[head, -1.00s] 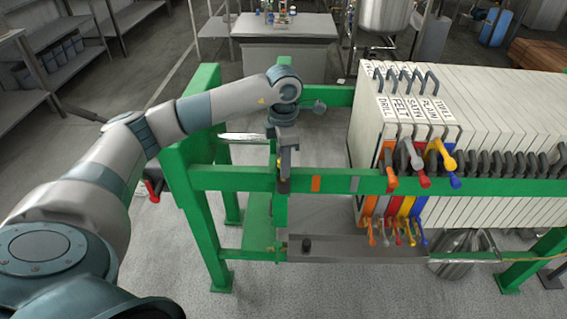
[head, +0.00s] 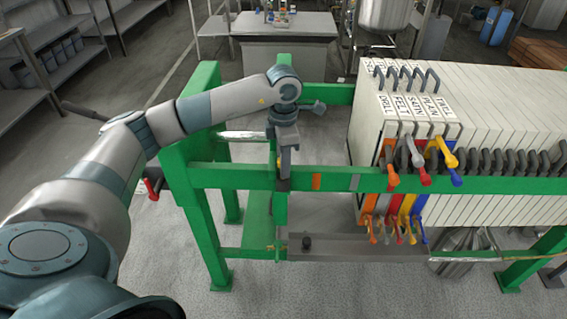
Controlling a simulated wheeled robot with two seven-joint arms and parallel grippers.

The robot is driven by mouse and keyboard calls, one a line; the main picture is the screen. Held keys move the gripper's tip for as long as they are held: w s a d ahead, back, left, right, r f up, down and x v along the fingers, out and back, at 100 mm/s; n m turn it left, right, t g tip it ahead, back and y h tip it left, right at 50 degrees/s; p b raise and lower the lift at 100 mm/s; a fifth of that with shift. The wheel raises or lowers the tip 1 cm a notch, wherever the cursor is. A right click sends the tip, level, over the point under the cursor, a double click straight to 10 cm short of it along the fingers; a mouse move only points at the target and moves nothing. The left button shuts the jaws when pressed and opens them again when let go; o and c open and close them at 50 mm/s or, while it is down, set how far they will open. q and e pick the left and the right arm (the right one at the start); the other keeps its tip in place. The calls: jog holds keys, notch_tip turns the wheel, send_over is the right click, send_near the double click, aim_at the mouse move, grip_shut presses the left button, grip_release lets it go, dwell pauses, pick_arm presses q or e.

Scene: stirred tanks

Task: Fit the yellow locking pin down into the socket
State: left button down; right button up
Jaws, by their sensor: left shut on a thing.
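My left gripper (head: 284,184) points straight down at the near green rail (head: 235,177), close to its left end. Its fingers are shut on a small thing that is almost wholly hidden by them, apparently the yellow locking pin. The fingertips overlap the rail in the picture. The socket is not clearly visible; the gripper covers that spot on the rail. I cannot tell how far the pin sits in it. My right gripper is not in view.
White filter plates (head: 495,95) fill the right of the green frame, with coloured handles (head: 446,150) near the rail. Orange (head: 316,182) and grey (head: 354,183) patches mark the rail right of the gripper. A grey tray (head: 350,248) lies below. A bench (head: 285,25) stands behind.

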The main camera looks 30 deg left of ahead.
pick_arm(q)
jog(key=c, duration=1.4)
grip_release()
jog(key=shift+c, duration=0.2)
jog(key=shift+r, duration=0.1)
jog(key=shift+r, duration=0.5)
notch_tip(320, 180, up, 16)
jog(key=b, duration=0.2)
jog(key=shift+b, duration=0.3)
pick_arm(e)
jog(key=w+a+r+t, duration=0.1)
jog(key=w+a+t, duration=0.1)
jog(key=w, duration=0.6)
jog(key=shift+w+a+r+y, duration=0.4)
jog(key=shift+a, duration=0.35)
pick_arm(q)
jog(key=shift+r, duration=0.1)
jog(key=shift+d, duration=0.15)
